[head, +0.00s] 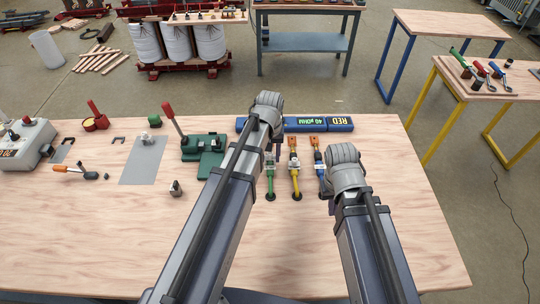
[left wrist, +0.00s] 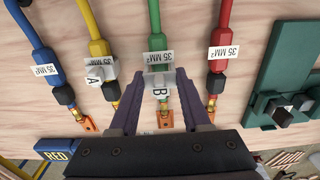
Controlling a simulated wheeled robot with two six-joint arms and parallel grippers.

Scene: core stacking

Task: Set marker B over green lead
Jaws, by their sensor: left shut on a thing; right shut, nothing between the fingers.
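Marker B (left wrist: 160,88), a small grey clip with a letter B plate, sits between the fingers of my left gripper (left wrist: 160,75) in the left wrist view. It is at the green lead (left wrist: 157,40), in line with it and over its lower end near the orange lug; whether it is seated cannot be told. Marker A (left wrist: 94,78) is on the yellow lead (left wrist: 98,45). In the head view the green lead (head: 270,185) shows beside my left arm. My right gripper (head: 328,190) is near the blue lead (head: 318,158), its fingers mostly hidden.
A red lead (left wrist: 220,55) lies beside the green one, near a green fixture (head: 205,150). Blue labelled blocks (head: 305,125) stand behind the leads. A grey plate (head: 142,165) and a meter box (head: 25,140) are at left. The bench front is clear.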

